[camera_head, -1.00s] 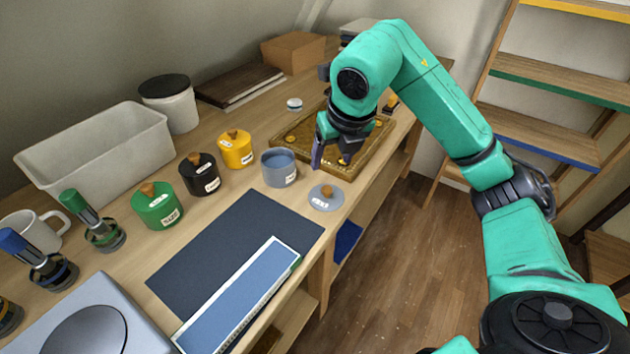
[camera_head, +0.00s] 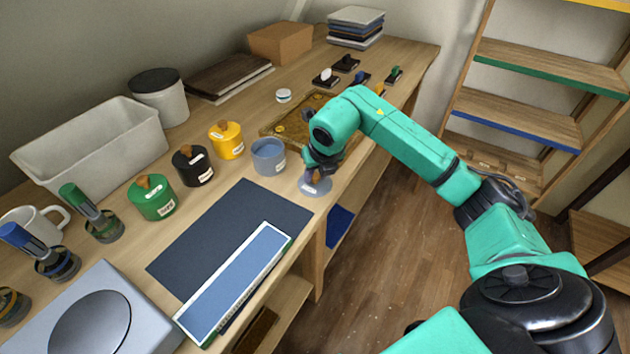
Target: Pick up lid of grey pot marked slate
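The blue-grey pot (camera_head: 268,157) stands without its lid on the wooden table, at the near edge of the gilt tray. Its white label is too small to read. A flat blue-grey lid (camera_head: 316,190) with a white label lies on the table to the right of the pot, near the table's front edge. My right gripper (camera_head: 313,176) points down right at the lid, over its knob, and hides most of the knob. I cannot tell whether its fingers are apart or closed on the knob. My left gripper is out of view.
Lidded yellow (camera_head: 227,141), black (camera_head: 193,167) and green (camera_head: 152,198) pots stand in a row to the left. A dark mat (camera_head: 225,235) with a blue framed panel (camera_head: 235,283) lies in front. The gilt tray (camera_head: 270,132) is behind my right arm.

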